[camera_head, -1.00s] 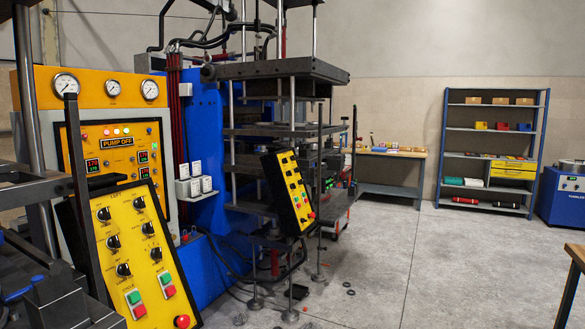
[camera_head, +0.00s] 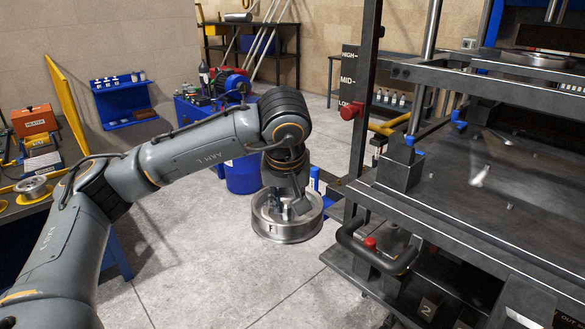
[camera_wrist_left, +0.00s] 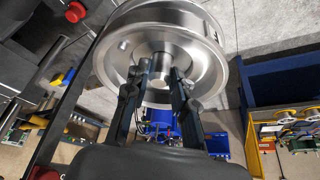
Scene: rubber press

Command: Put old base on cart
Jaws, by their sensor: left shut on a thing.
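A round silvery metal base (camera_head: 287,228) with a raised rim hangs in the air left of the cart, apart from it. My left gripper (camera_head: 288,203) is shut on the base's central post from above. In the left wrist view the base (camera_wrist_left: 110,62) shows its wide dish and hub, with the two fingers of the gripper (camera_wrist_left: 160,80) on either side of the post. The cart (camera_head: 447,206) stands at the right, with a dark flat top, a black handle and a lower shelf marked 2. My right gripper is not in view.
A blue bin (camera_head: 243,176) stands behind the base. A bench with a spool (camera_head: 33,187) is at the left. Grey floor is clear below.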

